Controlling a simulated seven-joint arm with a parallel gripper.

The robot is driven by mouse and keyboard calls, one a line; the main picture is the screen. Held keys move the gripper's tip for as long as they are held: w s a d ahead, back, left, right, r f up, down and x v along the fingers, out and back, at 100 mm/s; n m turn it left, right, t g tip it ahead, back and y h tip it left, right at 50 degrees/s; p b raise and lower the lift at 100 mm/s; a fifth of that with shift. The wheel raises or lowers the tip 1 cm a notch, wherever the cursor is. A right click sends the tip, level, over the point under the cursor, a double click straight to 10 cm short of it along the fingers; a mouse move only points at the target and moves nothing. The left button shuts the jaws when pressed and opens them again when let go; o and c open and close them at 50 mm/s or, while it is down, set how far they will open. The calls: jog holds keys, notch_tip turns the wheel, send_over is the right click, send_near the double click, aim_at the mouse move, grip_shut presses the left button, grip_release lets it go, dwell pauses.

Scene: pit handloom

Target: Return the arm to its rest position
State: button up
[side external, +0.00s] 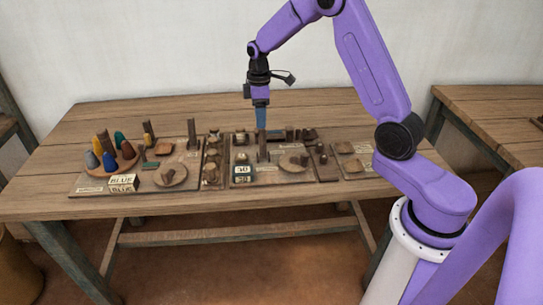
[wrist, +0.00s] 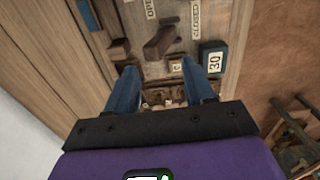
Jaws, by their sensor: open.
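My gripper (side external: 261,124) hangs pointing down over the back middle of the wooden table (side external: 330,105), above a board of small wooden parts. In the wrist view its two blue fingers (wrist: 162,82) are spread apart, with nothing visibly held between them. Below and between them lie a dark wooden piece (wrist: 162,40) and a small light tag marked C (wrist: 176,66). An upright wooden post (side external: 263,148) stands close to the gripper in the side view; whether they touch is hard to tell. My arm arches in from the right.
A block marked 30 (side external: 242,171) sits at the board's front; it also shows in the wrist view (wrist: 213,58). At left are coloured cones on a round tray (side external: 125,165), a block marked BLUE (side external: 123,183) and another upright post (side external: 192,132). The table's back strip is clear.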

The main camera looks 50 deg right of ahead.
jog(key=s+a+r+n, duration=0.1)
jog(key=s+a+r, duration=0.2)
jog(key=s+a, duration=0.45)
jog(key=s+a+r+n, duration=0.1)
jog(key=s+a+r, duration=0.3)
jog(key=s+a, duration=0.35)
jog(key=s+d+r+n, duration=0.1)
jog(key=s, duration=2)
jog(key=shift+s+n, duration=0.3)
jog(key=shift+s, duration=0.1)
